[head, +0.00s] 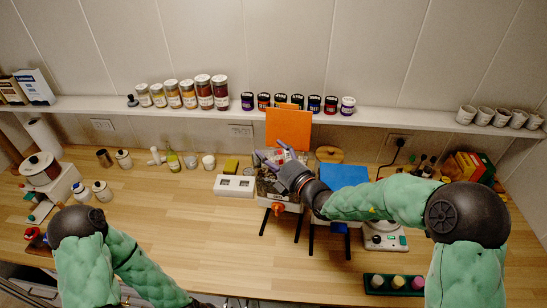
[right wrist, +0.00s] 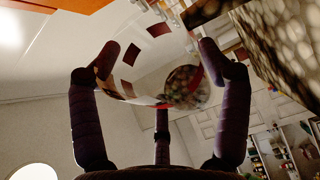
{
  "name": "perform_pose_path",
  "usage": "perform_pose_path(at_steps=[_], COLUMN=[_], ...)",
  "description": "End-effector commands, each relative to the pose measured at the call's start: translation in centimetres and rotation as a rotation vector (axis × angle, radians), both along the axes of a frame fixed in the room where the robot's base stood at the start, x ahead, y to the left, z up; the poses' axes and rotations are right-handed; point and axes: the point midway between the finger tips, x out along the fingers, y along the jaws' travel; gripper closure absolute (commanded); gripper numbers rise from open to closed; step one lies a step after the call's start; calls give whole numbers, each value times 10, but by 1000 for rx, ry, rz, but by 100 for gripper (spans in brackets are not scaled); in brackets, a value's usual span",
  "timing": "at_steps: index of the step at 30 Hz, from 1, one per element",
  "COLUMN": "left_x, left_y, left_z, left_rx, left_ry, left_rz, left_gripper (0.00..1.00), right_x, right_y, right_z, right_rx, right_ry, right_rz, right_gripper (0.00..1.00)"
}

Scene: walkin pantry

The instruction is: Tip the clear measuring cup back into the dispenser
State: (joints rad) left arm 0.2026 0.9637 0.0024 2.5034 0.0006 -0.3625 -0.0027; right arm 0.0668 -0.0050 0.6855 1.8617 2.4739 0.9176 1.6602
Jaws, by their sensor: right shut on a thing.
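My right gripper (head: 273,157) is shut on the clear measuring cup (right wrist: 131,57), which has dark red marks and shows between the fingers in the right wrist view. Brown, bean-like pieces show through the cup; I cannot tell whether they are in it or behind it. In the head view the cup is hard to make out. The gripper is over the dispenser (head: 268,188), a clear bin on dark legs with an orange spout and a raised orange lid (head: 289,129). The dispenser's bean-filled side (right wrist: 285,45) is close by at upper right in the wrist view. My left gripper is out of view.
A second dispenser with a closed blue lid (head: 344,175) stands just right. A white two-hole block (head: 234,186) is at left, and a white scale (head: 386,238) at right. A shelf (head: 420,117) with jars runs behind. The counter's front middle (head: 210,240) is clear.

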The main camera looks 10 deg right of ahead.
Motion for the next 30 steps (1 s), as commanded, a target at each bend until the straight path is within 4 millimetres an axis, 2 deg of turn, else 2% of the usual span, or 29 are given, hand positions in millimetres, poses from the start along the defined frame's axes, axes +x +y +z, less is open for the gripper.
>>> perform_pose_path(at_steps=[9,15,30], left_x=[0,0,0], left_y=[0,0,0], left_z=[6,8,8], left_rx=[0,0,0], left_ry=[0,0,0], left_rz=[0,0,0], left_gripper=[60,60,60], right_x=[5,7,7], right_y=[-2,-5,-5], right_z=[7,10,11], right_rx=[221,304,328], right_ry=[23,28,31], right_rz=[5,7,8], right_gripper=[63,63,63])
